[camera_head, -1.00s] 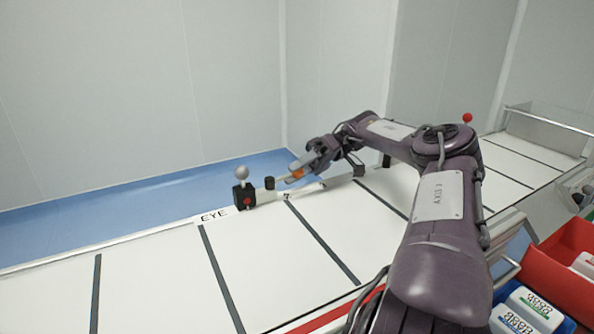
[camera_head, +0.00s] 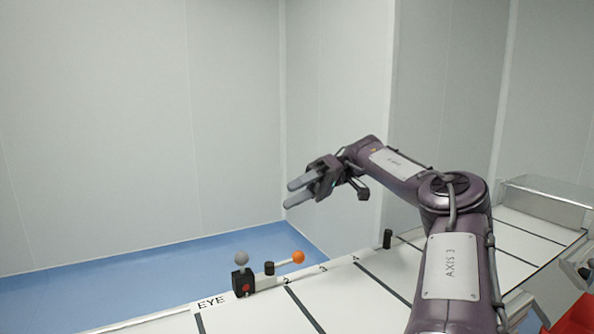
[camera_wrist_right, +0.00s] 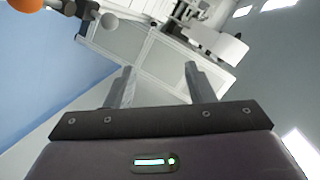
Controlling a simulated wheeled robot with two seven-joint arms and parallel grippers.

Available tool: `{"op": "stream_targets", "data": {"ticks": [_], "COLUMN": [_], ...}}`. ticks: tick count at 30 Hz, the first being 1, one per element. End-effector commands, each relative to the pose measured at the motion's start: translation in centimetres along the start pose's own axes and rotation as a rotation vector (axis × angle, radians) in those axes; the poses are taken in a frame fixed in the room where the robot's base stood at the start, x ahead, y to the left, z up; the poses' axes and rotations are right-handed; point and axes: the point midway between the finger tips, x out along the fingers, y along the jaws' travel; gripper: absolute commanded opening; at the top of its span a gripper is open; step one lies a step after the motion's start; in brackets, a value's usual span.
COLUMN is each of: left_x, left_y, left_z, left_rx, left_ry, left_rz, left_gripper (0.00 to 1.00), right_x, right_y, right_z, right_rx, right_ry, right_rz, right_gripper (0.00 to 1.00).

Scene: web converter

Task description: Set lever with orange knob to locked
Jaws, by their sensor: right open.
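The orange knob (camera_head: 298,257) is at the right end of a pale lever arm (camera_head: 283,263). The arm runs from a black pivot post (camera_head: 269,268) on the conveyor's far edge and points right, tilted slightly up in the picture. My right gripper (camera_head: 289,194) is open and empty, above the orange knob in the head view and clear of it, fingers pointing left. In the right wrist view the empty fingers (camera_wrist_right: 160,70) are apart, and part of the orange knob (camera_wrist_right: 25,4) shows at the top left corner. My left gripper is not in view.
Left of the pivot stands a black box (camera_head: 243,285) with a red dot and a grey ball on top. A black post (camera_head: 387,238) stands farther right. The white conveyor (camera_head: 345,292) runs along the bottom. Space above the lever is free, with pale walls behind.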

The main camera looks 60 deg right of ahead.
Motion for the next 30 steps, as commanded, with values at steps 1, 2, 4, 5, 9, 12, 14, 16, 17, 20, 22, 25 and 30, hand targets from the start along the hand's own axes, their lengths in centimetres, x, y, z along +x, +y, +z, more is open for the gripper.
{"op": "stream_targets", "data": {"ticks": [1, 2, 4, 5, 9, 12, 14, 16, 17, 20, 22, 25, 30], "left_x": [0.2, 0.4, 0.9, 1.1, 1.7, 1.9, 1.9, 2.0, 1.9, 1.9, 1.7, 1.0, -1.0], "left_y": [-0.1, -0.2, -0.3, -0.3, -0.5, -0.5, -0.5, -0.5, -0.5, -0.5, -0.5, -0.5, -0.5], "left_z": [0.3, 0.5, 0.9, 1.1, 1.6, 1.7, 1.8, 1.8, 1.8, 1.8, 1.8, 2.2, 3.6], "left_rx": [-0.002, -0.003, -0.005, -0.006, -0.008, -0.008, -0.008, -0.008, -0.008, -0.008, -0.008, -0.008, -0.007], "left_ry": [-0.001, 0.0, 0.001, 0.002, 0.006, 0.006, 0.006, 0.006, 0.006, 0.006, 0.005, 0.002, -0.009], "left_rz": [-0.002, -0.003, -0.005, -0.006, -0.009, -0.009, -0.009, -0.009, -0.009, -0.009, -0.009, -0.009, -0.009], "left_gripper": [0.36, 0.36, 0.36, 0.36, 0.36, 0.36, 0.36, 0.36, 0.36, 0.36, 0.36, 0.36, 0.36], "right_x": [-0.3, -0.4, -0.6, -0.7, -0.9, -1.0, -1.0, -1.0, -1.0, -1.0, -0.8, 0.3, 3.9], "right_y": [-1.0, -1.4, -2.3, -2.6, -3.5, -3.7, -3.7, -3.7, -3.7, -3.7, -3.6, -3.3, -0.9], "right_z": [-0.6, -0.9, -1.5, -1.7, -2.2, -2.3, -2.3, -2.3, -2.3, -2.3, -2.5, -3.2, -4.0], "right_rx": [0.0, -0.001, 0.0, 0.0, 0.001, 0.002, 0.001, 0.001, 0.001, 0.0, -0.01, -0.064, -0.285], "right_ry": [0.0, 0.0, 0.001, 0.0, 0.0, 0.0, 0.0, 0.0, 0.0, 0.0, -0.003, -0.017, -0.108], "right_rz": [0.002, 0.002, 0.002, 0.002, 0.001, 0.001, 0.001, 0.001, 0.001, 0.001, 0.011, 0.063, 0.261], "right_gripper": [0.49, 0.49, 0.49, 0.49, 0.49, 0.49, 0.49, 0.49, 0.49, 0.44, 0.34, 0.21, 0.0]}}
